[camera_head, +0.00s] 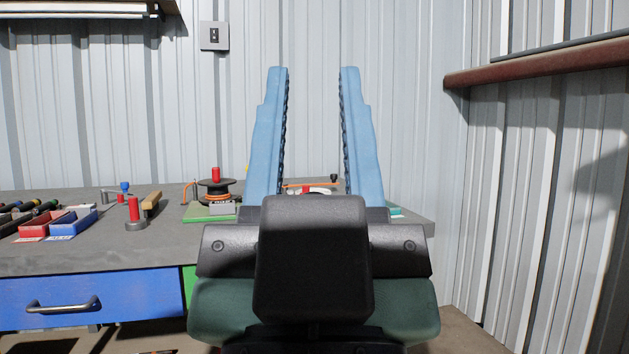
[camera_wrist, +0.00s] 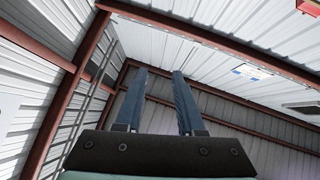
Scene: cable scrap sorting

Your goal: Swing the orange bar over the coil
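My gripper (camera_head: 314,70) stands upright in front of the bench in the head view, with its two blue fingers wide apart and nothing between them. The wrist view also shows the empty fingers (camera_wrist: 158,72), pointing up toward the roof. A thin orange bar (camera_head: 298,186) shows far behind, between the fingers, with a black knob (camera_head: 333,178) near its right end. A small pale and red thing (camera_head: 318,190) sits just under it. I cannot tell if this is the coil; my gripper hides most of that area.
A grey bench (camera_head: 110,250) carries a dark spool (camera_head: 216,188) with a red top and orange cable, left of my gripper. Red (camera_head: 34,229) and blue (camera_head: 72,224) trays and a red-handled post (camera_head: 134,214) stand farther left. A corrugated wall closes off the right.

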